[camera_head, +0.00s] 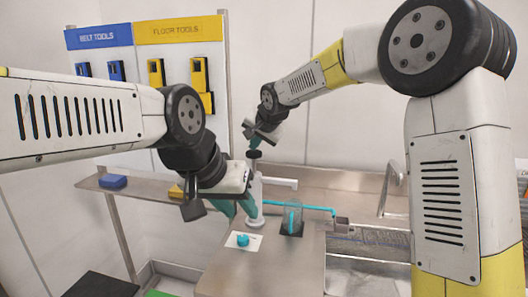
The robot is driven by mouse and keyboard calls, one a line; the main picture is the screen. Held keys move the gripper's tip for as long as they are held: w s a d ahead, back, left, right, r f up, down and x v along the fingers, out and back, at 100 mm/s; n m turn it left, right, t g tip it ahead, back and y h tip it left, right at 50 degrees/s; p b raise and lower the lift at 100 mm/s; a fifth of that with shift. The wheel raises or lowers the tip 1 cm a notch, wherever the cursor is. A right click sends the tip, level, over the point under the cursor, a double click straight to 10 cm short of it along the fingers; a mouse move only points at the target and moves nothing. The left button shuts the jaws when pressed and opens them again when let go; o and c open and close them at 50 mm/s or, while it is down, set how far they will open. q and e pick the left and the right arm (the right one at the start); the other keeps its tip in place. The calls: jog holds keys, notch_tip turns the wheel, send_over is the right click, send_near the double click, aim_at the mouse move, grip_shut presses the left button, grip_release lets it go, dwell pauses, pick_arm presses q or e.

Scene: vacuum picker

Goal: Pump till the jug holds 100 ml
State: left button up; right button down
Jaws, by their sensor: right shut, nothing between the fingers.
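A white pump bottle (256,190) with a black pump head (254,154) stands upright on the grey worktop. A clear jug (299,212) stands to its right on a dark square; a cyan upright patch shows in it, but I cannot read a level. A white spout (281,183) reaches right from the bottle over the jug. My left gripper (238,207) is low at the bottle's left side, its teal fingers beside or on the body; its grip is unclear. My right gripper (255,140) is shut and empty, its fingertips just above the pump head; contact is unclear.
A white card with a cyan knob (243,240) lies in front of the bottle. A cyan tube (318,208) runs right behind the jug to a grey block (342,224). A tool board (150,60) stands behind. A shelf at left holds a blue block (113,181).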

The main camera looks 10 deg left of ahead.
aim_at(255, 153)
jog(key=shift+f, duration=1.85)
dwell(1.0)
jog(key=shift+r, duration=2.6)
jog(key=shift+r, duration=0.1)
jog(key=shift+r, duration=2.45)
pick_arm(q)
grip_shut()
